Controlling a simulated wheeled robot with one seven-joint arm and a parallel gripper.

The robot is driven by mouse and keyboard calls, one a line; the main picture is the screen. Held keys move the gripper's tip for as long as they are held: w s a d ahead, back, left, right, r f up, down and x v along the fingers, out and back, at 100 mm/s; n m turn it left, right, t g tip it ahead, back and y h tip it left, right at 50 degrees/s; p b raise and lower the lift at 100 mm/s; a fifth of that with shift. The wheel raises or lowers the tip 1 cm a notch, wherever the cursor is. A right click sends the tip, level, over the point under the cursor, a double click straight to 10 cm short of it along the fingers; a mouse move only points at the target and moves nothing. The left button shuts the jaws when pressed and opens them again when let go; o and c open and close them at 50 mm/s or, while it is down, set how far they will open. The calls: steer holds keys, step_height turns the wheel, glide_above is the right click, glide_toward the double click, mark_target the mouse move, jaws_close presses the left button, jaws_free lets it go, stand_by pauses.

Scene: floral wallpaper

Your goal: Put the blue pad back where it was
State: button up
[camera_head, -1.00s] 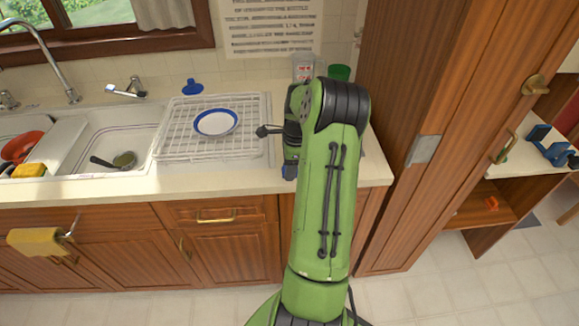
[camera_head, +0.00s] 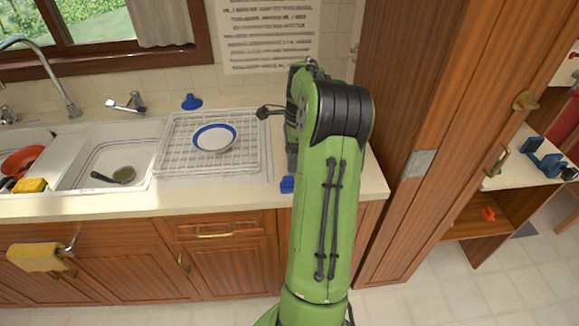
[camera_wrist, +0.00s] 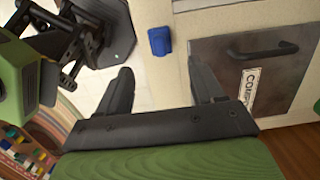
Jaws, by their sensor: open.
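A small blue block-like piece, which looks like the blue pad (camera_head: 287,184), lies on the counter near its front edge, just left of my arm. It also shows in the wrist view (camera_wrist: 159,40), on a cream surface beyond the fingertips. My gripper (camera_wrist: 162,80) is open, with nothing between its fingers. The pad is apart from both fingers. In the head view the gripper is mostly hidden behind my green arm.
A dish rack (camera_head: 170,140) holds a blue-rimmed plate (camera_head: 214,138) left of my arm. A blue stopper-like piece (camera_head: 192,102) sits behind it. The sink (camera_head: 90,160) is farther left. A tall wooden cabinet (camera_head: 410,120) stands close on the right. A labelled, handled panel (camera_wrist: 255,65) shows in the wrist view.

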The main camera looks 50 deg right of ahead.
steer(key=a+r+n+h, duration=0.1)
steer(key=a+r+n, duration=0.35)
steer(key=a, duration=0.35)
steer(key=a+r+n+t+h, duration=0.1)
steer(key=a+r+n, duration=0.35)
steer(key=a, duration=0.35)
steer(key=a+r+n+h, duration=0.1)
steer(key=a+r+n, duration=0.2)
steer(key=a+n, duration=0.4)
steer(key=s+a+f+n+t+y, duration=0.1)
steer(key=s+a+n+t+y, duration=0.1)
steer(key=s+a+n, duration=0.9)
steer(key=shift+s+a+n+t, duration=0.25)
steer(key=shift+a+n+t, duration=0.15)
steer(key=shift+a+t, duration=0.4)
